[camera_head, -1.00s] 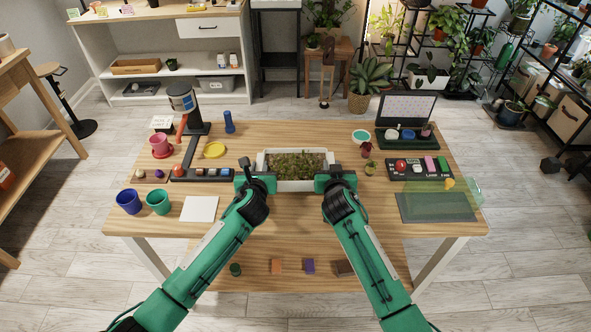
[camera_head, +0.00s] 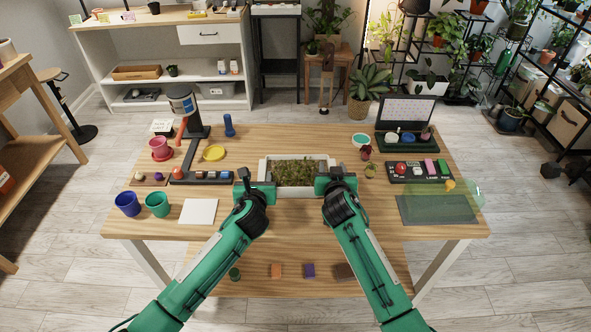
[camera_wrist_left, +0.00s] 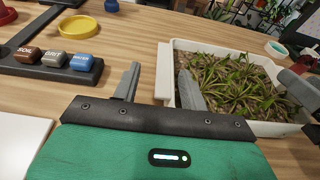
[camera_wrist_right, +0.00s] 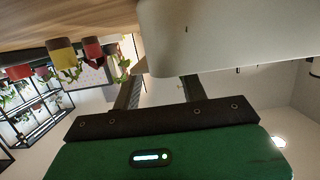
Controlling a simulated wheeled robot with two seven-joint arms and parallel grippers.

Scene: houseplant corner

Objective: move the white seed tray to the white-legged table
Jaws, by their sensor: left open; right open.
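The white seed tray (camera_head: 297,194), full of green seedlings, rests level on the wooden top of the white-legged table (camera_head: 290,222), near its middle. My left gripper (camera_head: 254,186) is open at the tray's left end. In the left wrist view its fingers (camera_wrist_left: 157,88) stand on either side of the tray's left wall (camera_wrist_left: 165,72), with no firm hold visible. My right gripper (camera_head: 335,184) is open at the tray's right end. In the right wrist view the white tray wall (camera_wrist_right: 220,35) fills the top, close to the fingers (camera_wrist_right: 158,92); contact is unclear.
Left on the table are a blue pot (camera_head: 127,203), a teal pot (camera_head: 158,204), a white sheet (camera_head: 198,211) and a dark labelled rail (camera_head: 203,180). The front middle is clear.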

